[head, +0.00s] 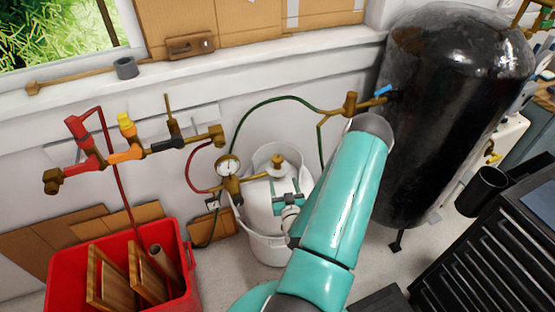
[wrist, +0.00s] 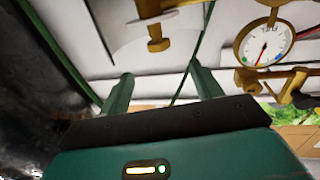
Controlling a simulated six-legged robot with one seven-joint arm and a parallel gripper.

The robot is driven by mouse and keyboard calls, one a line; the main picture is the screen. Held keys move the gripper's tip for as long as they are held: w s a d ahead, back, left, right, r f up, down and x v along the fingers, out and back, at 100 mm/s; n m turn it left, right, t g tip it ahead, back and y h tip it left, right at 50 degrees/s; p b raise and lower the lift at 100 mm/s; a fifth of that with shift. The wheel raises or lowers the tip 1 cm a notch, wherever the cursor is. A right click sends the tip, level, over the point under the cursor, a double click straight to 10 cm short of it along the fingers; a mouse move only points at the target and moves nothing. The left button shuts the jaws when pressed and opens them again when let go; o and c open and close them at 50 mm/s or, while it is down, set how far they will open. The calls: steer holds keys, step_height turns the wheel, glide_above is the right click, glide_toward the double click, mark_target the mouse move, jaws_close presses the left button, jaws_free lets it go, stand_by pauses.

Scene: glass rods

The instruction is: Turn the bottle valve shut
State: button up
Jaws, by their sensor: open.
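The white gas bottle (head: 262,212) stands upright in a white bucket (head: 268,250). Its brass valve (head: 277,163) is at the top, beside a brass regulator with a round gauge (head: 228,166). In the wrist view, the valve (wrist: 155,30) is beyond my fingertips, near the top edge, and the gauge (wrist: 264,44) is to its right. My teal gripper (head: 285,192) is in front of the bottle's upper part, just below the valve in the picture. In the wrist view, my gripper (wrist: 161,82) has its two fingers spread with nothing between them. I cannot tell how far the valve is turned.
A green hose (head: 262,102) arches behind the bottle to a brass tee (head: 350,102). A large black tank (head: 445,120) stands at the right. A brass manifold (head: 130,152) hangs on the left wall above a red crate (head: 62,268). A black drawer cabinet (head: 470,265) is at lower right.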

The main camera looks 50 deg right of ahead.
mark_target(274, 163)
steer(key=x, duration=1.3)
steer(key=shift+w+d, duration=0.1)
steer(key=shift+d, duration=0.25)
steer(key=c, duration=1)
steer(key=shift+a+m+g+h, duration=0.1)
steer(key=shift+m+g+h, duration=0.3)
steer(key=shift+h, duration=0.1)
steer(key=m+g+h, duration=0.2)
steer(key=m+g, duration=0.1)
steer(key=g, duration=0.1)
steer(key=shift+w+h, duration=0.15)
steer(key=shift+h, duration=0.25)
steer(key=m+g+h, duration=0.1)
steer(key=m+g, duration=0.1)
steer(key=g, duration=0.1)
steer(key=m+g+h, duration=0.1)
steer(key=m+g, duration=0.2)
steer(key=g, duration=0.1)
steer(key=shift+g, duration=0.5)
steer(key=o, duration=1)
